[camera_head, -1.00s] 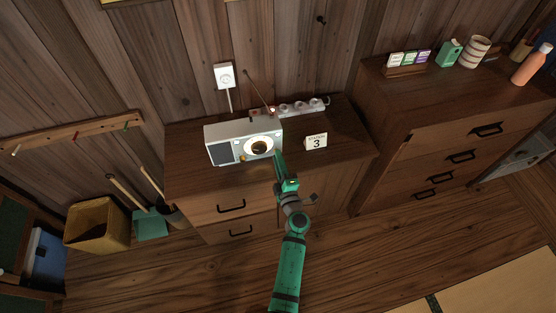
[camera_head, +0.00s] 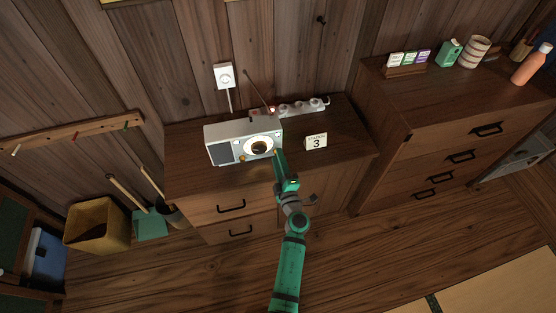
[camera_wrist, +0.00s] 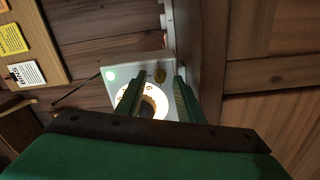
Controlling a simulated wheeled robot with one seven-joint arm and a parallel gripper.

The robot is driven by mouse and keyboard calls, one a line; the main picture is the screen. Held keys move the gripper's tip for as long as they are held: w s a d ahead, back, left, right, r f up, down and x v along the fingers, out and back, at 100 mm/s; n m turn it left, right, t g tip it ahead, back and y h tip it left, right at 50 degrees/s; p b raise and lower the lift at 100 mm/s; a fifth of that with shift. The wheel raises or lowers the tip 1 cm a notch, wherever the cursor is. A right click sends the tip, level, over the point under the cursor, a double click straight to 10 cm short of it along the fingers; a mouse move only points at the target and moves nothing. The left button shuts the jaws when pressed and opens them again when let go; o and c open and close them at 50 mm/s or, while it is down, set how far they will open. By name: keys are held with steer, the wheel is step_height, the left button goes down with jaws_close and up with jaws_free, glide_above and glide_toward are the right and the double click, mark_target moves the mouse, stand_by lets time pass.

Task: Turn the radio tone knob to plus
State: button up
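The white radio (camera_head: 216,131) stands on the low wooden cabinet, with a grey speaker grille and a round lit dial (camera_head: 258,147) on its front. In the wrist view the radio (camera_wrist: 117,75) shows beyond my fingers, its bright dial (camera_wrist: 151,103) partly hidden by them. A small brass knob (camera_wrist: 160,75) is on the radio between my fingertips in that view; I cannot tell whether they touch it. Its plus mark is not readable. My gripper (camera_head: 276,153) is at the right front of the radio. In the wrist view my gripper (camera_wrist: 158,82) has its fingers apart.
The cabinet top (camera_head: 345,150) holds a card reading 3 (camera_head: 316,142) right of the radio and a strip with several round parts (camera_head: 303,107) behind. A thin antenna (camera_head: 258,90) rises behind the radio. A taller dresser (camera_head: 400,95) stands to the right.

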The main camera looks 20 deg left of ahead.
steer(key=v, duration=1.1)
stand_by(0.3)
steer(key=s+d+r+m+h, duration=0.3)
steer(key=s+m, duration=0.4)
steer(key=s, duration=0.4)
steer(key=s+d+r+m+h, duration=0.3)
steer(key=s+d+m, duration=0.3)
steer(key=s, duration=0.6)
steer(key=s+d+r+m+h, duration=0.4)
steer(key=s+m, duration=0.4)
steer(key=s, duration=0.3)
steer(key=shift+s+d+r, duration=0.3)
steer(key=shift+d+r, duration=0.05)
